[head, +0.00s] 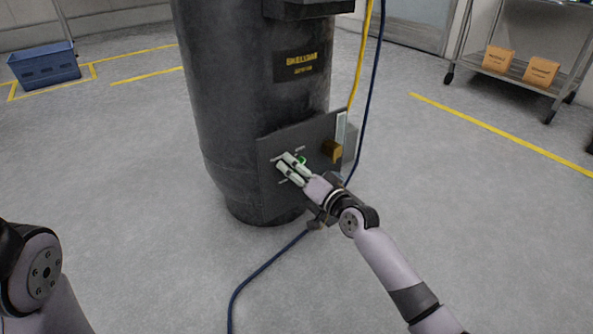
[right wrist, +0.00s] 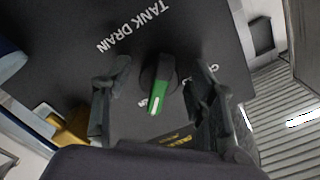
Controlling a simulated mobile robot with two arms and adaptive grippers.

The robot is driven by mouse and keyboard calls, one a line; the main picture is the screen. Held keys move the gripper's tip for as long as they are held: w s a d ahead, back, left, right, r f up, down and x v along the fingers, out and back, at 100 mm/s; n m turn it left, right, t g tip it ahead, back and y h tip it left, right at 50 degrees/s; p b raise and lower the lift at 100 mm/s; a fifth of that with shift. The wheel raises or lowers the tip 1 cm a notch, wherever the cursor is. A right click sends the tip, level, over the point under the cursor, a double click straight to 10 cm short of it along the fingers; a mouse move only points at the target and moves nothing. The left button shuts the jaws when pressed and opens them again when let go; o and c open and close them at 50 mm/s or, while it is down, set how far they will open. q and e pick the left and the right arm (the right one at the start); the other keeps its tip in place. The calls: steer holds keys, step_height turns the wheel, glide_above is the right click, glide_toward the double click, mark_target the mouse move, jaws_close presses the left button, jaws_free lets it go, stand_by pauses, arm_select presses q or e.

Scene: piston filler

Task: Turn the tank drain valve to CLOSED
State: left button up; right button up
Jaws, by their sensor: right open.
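The tank drain valve (right wrist: 158,88) is a dark round knob with a green grip and a white mark. It sits on a dark panel (right wrist: 60,60) lettered TANK DRAIN. In the right wrist view, the white mark points toward the bottom of the picture. Other lettering beside the knob is partly hidden by my fingers. My right gripper (right wrist: 156,76) is open, with a finger on each side of the knob and visible gaps between. In the head view my right gripper (head: 291,168) is at the panel and only a little green shows. My left gripper is out of view.
The panel is on a large black tank (head: 240,90). A brass-coloured block (head: 331,151) sits right of the valve. A yellow hose (head: 361,50) and a blue hose (head: 262,268) run beside the tank. A cart with boxes (head: 541,71) stands at the back right. The floor around is mostly clear.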

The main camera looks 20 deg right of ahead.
steer(key=c, duration=1.1)
